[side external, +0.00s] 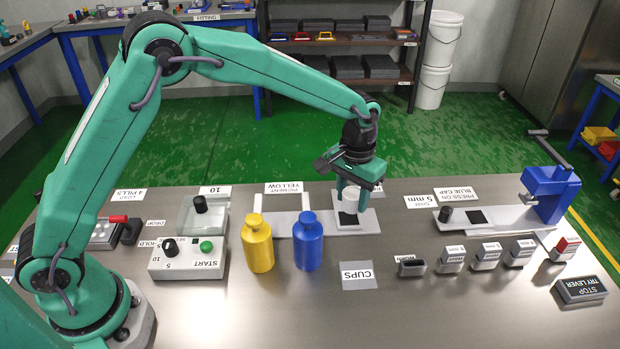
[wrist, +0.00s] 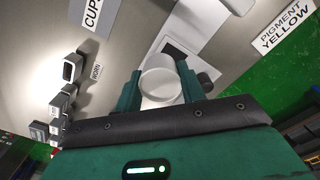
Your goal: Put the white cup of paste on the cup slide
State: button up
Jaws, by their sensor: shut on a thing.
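The white cup (side external: 350,199) is between the fingers of my gripper (side external: 350,190) in the side view. In the wrist view the cup (wrist: 159,82) sits between the two green fingers of my gripper (wrist: 158,92), which are shut on it. The paste inside cannot be told apart from the white cup. Below the cup is a white plate (side external: 368,226) with a dark square (side external: 347,219), likely the cup slide; its label is mostly hidden by my gripper. I cannot tell whether the cup touches the plate or hangs just above it.
A blue bottle (side external: 308,243) and a yellow bottle (side external: 257,246) stand left of the plate. The CUPS label (side external: 357,275) lies in front on clear table. Several small grey blocks (side external: 450,260) stand to the right. A blue press (side external: 547,190) is at the far right.

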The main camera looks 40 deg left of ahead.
aim_at(348, 218)
jog(key=shift+w+a+f, duration=0.65)
jog(key=shift+w+a, duration=0.15)
jog(key=shift+w, duration=0.1)
jog(key=shift+f, duration=2)
jog(key=shift+f, duration=0.25)
jog(key=o, duration=1)
jog(key=shift+c, duration=0.2)
jog(key=shift+r, duration=0.15)
notch_tip(348, 218, up, 12)
jog(key=shift+r, duration=0.1)
